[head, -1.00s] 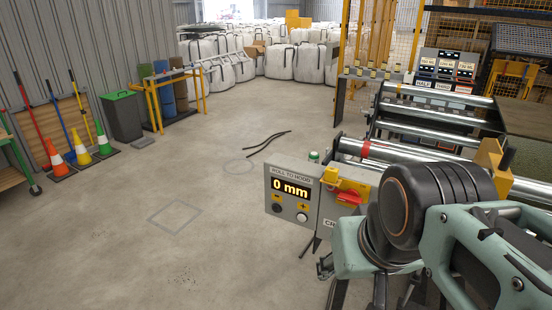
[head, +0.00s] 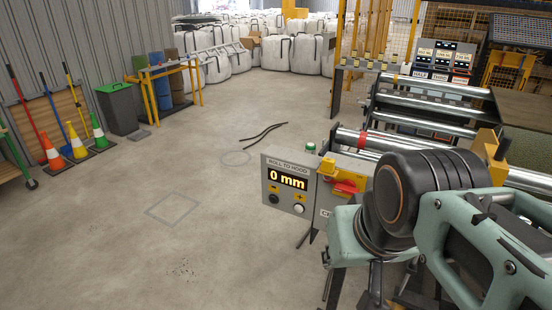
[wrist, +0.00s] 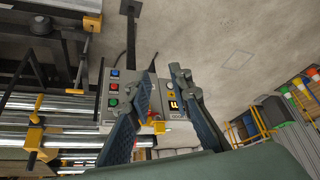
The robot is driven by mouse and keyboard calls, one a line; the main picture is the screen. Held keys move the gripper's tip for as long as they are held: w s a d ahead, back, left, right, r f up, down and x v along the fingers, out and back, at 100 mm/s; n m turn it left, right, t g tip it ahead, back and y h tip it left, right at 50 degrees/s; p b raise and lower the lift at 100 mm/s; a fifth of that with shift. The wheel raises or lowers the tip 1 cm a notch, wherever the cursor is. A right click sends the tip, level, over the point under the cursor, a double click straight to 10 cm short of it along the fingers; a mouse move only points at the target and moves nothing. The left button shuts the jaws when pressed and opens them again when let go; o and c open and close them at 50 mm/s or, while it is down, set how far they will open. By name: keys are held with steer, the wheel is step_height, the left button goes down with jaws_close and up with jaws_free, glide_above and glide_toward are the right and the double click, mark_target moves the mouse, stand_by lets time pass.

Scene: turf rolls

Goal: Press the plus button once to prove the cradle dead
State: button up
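The grey control box (head: 268,200) stands at the front of the roller frame in the head view. The fingers are apart, with nothing held.
Metal rollers (head: 420,120) lie behind. Cones (head: 76,145) and a bin (head: 117,108) stand left. Open concrete floor lies left of the box.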

jaws_close()
stand_by(1.2)
